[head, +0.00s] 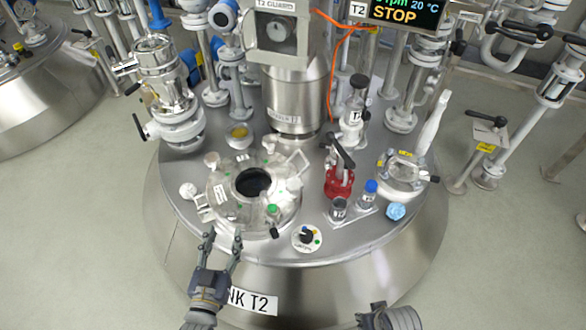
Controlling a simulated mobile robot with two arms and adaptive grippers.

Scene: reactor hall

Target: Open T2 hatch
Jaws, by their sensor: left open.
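The T2 hatch (230,205) is a round pale metal cover on top of the T2 vessel (330,240), left of the vessel's middle. It has a dark round centre (253,182), which may be a sight glass or an opening; I cannot tell. Several clamps and knobs sit around its rim, with a green-topped knob (273,210) at the front. My left gripper (223,243) is open and empty, its fingers pointing up the picture just in front of the hatch's front left edge. I cannot tell whether they touch anything.
A steel column (295,105) rises behind the hatch. Right of it stand a red valve (340,182) with a black lever, small jars (339,208) and a round dial (307,237). A piped fitting (170,100) stands at the back left.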

